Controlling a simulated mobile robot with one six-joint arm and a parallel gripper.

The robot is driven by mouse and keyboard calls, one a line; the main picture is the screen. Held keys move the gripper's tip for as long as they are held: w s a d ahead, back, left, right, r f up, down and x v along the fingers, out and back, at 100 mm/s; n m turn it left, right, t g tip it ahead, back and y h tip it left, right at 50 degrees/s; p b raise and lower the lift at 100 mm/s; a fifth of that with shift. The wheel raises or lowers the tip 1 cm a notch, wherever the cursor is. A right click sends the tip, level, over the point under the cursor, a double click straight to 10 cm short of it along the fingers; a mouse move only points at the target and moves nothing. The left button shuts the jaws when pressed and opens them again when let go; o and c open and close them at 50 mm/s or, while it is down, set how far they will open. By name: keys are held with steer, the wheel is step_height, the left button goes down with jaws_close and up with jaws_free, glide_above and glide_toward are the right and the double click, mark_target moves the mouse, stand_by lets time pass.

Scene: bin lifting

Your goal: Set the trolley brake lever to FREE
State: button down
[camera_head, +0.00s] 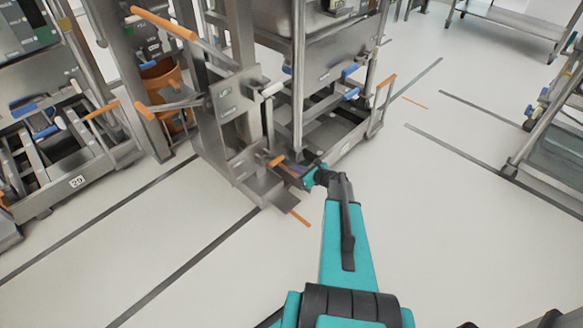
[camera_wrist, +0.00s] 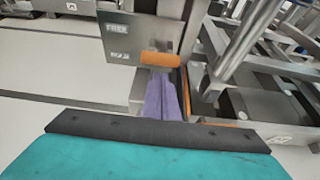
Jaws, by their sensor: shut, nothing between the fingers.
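A steel plate (camera_wrist: 125,38) in the wrist view has an upper label that reads FREE and a lower label too blurred to read. An orange lever grip (camera_wrist: 160,60) lies in front of the plate's lower right, nearly level with the lower label. The grip also shows in the head view (camera_head: 276,160), low on the steel trolley frame (camera_head: 215,120). My gripper (camera_wrist: 161,76) has purple fingers, shut and empty. The fingertips are just below the grip in the wrist view; I cannot tell whether they touch it. In the head view my gripper (camera_head: 298,171) is small and partly hidden.
Higher orange handles (camera_head: 160,22) stick out from the steel frame. A rack (camera_head: 70,150) with a number plate stands at the left, and an orange bin (camera_head: 165,90) is behind. Another trolley (camera_head: 550,130) stands at the right edge. The floor right of my arm is clear.

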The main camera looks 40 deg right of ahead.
steer(key=shift+v, duration=1.2)
steer(key=shift+d, duration=0.1)
